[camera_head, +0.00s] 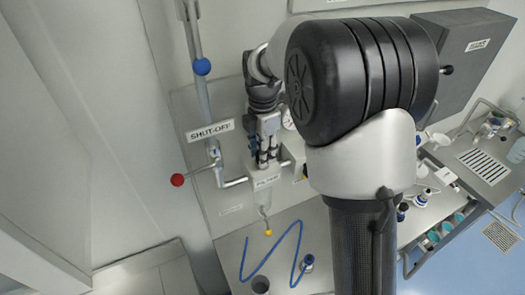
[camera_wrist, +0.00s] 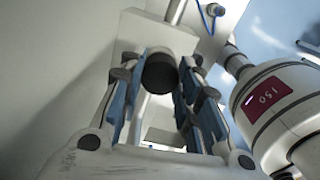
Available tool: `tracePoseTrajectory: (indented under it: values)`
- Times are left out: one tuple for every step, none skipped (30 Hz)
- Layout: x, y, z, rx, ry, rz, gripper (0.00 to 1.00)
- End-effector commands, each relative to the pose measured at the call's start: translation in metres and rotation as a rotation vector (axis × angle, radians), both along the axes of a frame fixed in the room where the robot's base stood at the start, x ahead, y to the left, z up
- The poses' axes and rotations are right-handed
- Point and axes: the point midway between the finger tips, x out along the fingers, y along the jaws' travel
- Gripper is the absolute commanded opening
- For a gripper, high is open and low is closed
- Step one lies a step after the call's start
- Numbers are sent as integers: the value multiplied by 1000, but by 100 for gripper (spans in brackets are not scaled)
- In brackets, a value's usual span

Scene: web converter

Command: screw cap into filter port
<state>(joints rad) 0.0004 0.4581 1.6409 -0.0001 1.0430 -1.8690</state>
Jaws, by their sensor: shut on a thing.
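My gripper (camera_head: 267,155) points down at the filter unit on the wall panel in the head view. In the wrist view, my gripper (camera_wrist: 158,85) has its blue-padded fingers on both sides of a dark round cap (camera_wrist: 159,72). It is shut on the cap. The filter (camera_head: 264,196) shows below my gripper as a pale bowl under a labelled block, with a yellow tip at its lower end. The filter port is hidden behind my gripper and arm in the head view. I cannot tell whether the cap touches the port or its thread.
A shut-off valve with a red-knobbed lever (camera_head: 178,180) stands left of the filter. A blue-knobbed pipe (camera_head: 202,66) runs above it. A blue hose (camera_head: 272,250) lies on the bench below. A round gauge (camera_head: 288,118) is partly hidden by my arm. A grey box (camera_head: 465,60) is at upper right.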

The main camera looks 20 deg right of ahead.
Motion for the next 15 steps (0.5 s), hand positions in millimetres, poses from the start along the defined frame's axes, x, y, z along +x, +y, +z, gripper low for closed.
tracePoseTrajectory:
  values:
    - [0,0,0,0,0,0,19]
    - [0,0,0,0,0,0,17]
    - [0,0,0,0,0,0,14]
    - [0,0,0,0,0,0,12]
    - [0,0,0,0,0,0,10]
    - [0,0,0,0,0,-1,8]
    - [0,0,0,0,0,-1,6]
    - [0,0,0,0,0,-1,4]
    - [0,0,0,0,0,-1,1]
    - [0,0,0,0,0,-2,0]
    - [0,0,0,0,0,-6,0]
    - [0,0,0,0,0,-25,0]
    - [0,0,0,0,0,-48,0]
    - [0,0,0,0,0,-80,0]
    - [0,0,0,0,0,-130,0]
